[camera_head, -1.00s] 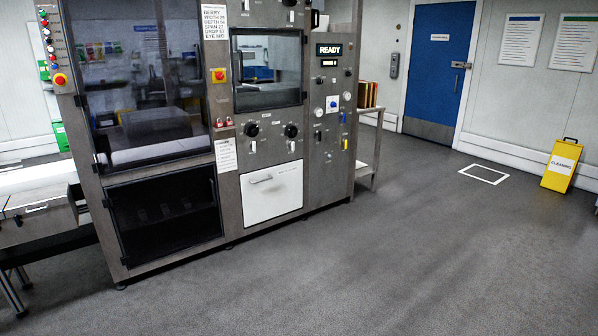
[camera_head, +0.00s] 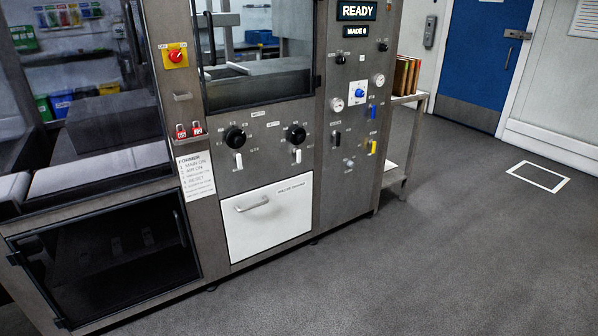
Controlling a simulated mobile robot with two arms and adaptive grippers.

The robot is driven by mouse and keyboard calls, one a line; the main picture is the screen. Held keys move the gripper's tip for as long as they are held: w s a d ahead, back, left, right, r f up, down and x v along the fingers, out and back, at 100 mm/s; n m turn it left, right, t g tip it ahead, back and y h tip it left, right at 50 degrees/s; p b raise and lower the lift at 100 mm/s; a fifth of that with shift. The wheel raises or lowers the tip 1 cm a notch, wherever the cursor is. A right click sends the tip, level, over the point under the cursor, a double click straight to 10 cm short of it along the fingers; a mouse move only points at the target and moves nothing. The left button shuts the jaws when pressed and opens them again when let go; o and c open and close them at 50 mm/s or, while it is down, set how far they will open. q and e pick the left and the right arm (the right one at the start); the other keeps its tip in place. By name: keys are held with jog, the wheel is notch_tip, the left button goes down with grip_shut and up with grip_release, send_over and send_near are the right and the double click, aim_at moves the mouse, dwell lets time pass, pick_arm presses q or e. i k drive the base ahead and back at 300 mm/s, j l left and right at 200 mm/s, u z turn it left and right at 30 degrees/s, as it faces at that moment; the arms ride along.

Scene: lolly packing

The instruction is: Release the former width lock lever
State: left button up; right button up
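The former machine's front panel is in the middle of the head view. A left black knob (camera_head: 235,138) has a white lever (camera_head: 238,160) below it. A right black knob (camera_head: 296,136) has a second white lever (camera_head: 297,155) below it. Both white levers hang roughly upright. The small labels are too blurred to tell which lever is the width lock. A display (camera_head: 357,10) reads READY, with MADE 0 (camera_head: 355,31) under it. Neither of my grippers is in view.
A white drawer front (camera_head: 266,215) with a handle is below the knobs. Red padlocks (camera_head: 189,130) and a red-on-yellow switch (camera_head: 176,56) are at left. The right panel has blue (camera_head: 372,111) and yellow (camera_head: 373,147) levers. A side table (camera_head: 404,140) stands right; grey floor in front is clear.

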aim_at(238, 157)
jog(key=i+l+u, duration=0.2)
jog(key=i, duration=0.2)
jog(key=i+u, duration=0.25)
jog(key=i, duration=0.15)
jog(key=i+l+u, duration=0.2)
jog(key=i+l, duration=0.1)
jog(key=i, duration=0.1)
